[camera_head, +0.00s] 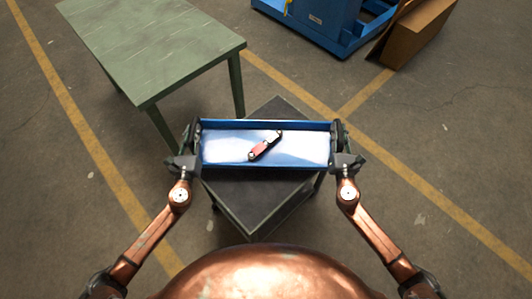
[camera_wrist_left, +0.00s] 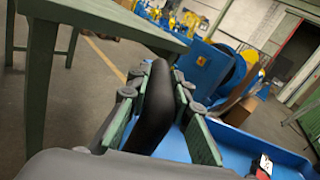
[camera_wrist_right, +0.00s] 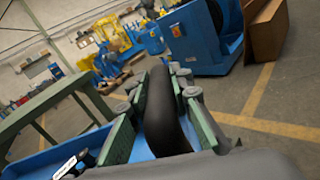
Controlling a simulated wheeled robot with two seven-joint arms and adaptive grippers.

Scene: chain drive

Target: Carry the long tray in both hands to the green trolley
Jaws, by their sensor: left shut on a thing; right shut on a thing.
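The long blue tray (camera_head: 225,165) spans between my two grippers in the head view, with a red and black part lying on its pale floor. My left gripper (camera_head: 190,150) is shut on the tray's left end; the left wrist view shows its fingers around a black handle (camera_wrist_left: 155,105). My right gripper (camera_head: 340,147) is shut on the right end, around another black handle (camera_wrist_right: 161,110). The trolley (camera_head: 265,212), dark-topped with a green frame, is under the tray and turned at an angle to it. I cannot tell the gap between them.
A green table (camera_head: 150,45) stands at the upper left, close to the trolley. A blue machine (camera_head: 325,22) and a cardboard box (camera_head: 415,32) stand at the back. The floor to the right is clear, with yellow lines.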

